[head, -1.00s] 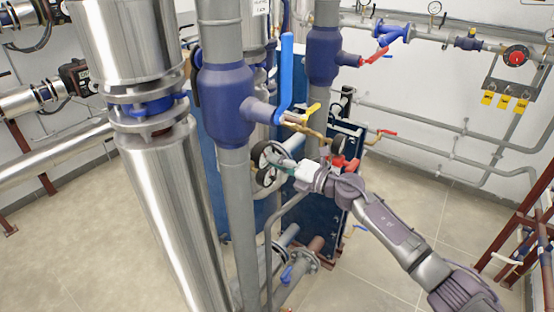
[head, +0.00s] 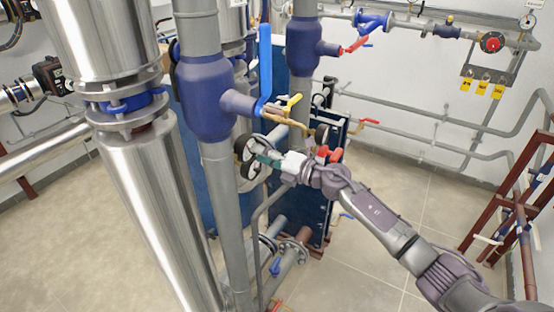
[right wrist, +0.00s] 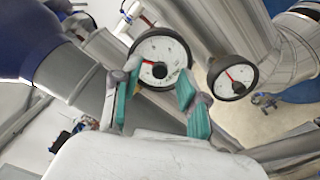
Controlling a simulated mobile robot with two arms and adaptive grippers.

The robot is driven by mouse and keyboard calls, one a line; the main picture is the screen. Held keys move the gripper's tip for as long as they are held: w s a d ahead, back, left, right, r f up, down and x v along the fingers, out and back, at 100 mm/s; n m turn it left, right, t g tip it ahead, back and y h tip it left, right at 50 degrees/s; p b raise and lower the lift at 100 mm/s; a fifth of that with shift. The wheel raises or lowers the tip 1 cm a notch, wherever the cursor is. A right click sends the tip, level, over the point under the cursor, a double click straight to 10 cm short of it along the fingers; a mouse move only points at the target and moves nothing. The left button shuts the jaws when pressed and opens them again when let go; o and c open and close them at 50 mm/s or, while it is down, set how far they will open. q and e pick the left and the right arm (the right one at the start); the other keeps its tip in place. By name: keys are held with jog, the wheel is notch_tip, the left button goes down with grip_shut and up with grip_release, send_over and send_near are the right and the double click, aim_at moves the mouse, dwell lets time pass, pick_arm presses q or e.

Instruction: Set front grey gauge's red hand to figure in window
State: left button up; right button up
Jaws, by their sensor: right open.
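Two round gauges with white faces and dark rims show close up in the right wrist view. One gauge (right wrist: 160,62) lies between my fingers, its red hand pointing left. The other gauge (right wrist: 232,78) is to its right, with a red hand pointing up and left. In the head view they are an upper gauge (head: 246,148) and a lower gauge (head: 250,169), seen from the side. I cannot tell which is the front grey one, nor read a window figure. My right gripper (right wrist: 157,98) is open, its teal fingertips around the first gauge's lower part; contact is unclear. My left gripper is out of view.
A blue valve body with a blue lever (head: 265,65) and a brass tap with a yellow handle (head: 290,104) are just above the gripper. A thick silver pipe (head: 150,200) stands left. Red handles (head: 328,154) show beside my wrist.

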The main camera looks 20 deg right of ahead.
jog(key=v, duration=1.1)
jog(key=shift+s, duration=0.15)
jog(key=shift+d, duration=0.15)
